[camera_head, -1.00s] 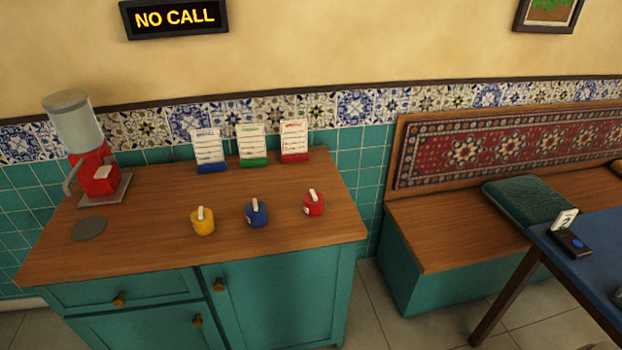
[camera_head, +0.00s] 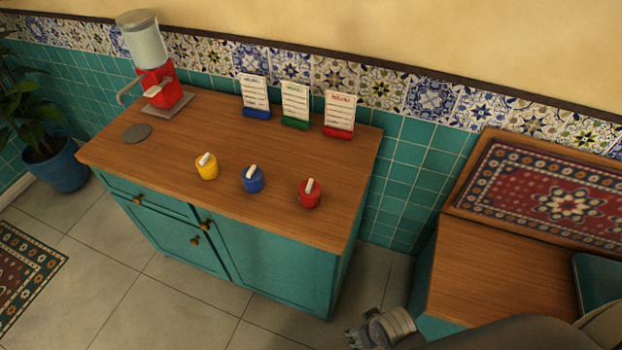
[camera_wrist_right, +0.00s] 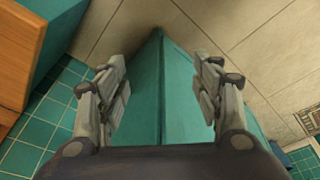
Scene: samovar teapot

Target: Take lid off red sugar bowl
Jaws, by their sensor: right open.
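The red sugar bowl (camera_head: 310,198) stands on the wooden counter top (camera_head: 270,205), near its right front part. Its lid (camera_head: 311,185), with a pale handle-like piece, is on it. My right gripper (camera_head: 353,338) is low at the bottom of the head view, in front of the bench and well apart from the bowl. In the right wrist view my right gripper (camera_wrist_right: 160,90) is open and empty, with the teal side of a piece of furniture beyond its fingers. The bowl does not show in the right wrist view. My left gripper is not in view.
A blue bowl (camera_head: 252,180) and a yellow bowl (camera_head: 207,168) stand left of the red one. Three card holders, blue (camera_head: 256,97), green (camera_head: 295,106) and red (camera_head: 340,115), stand behind. A red dispenser (camera_head: 160,85) is back left. The bench (camera_head: 500,270) is at right.

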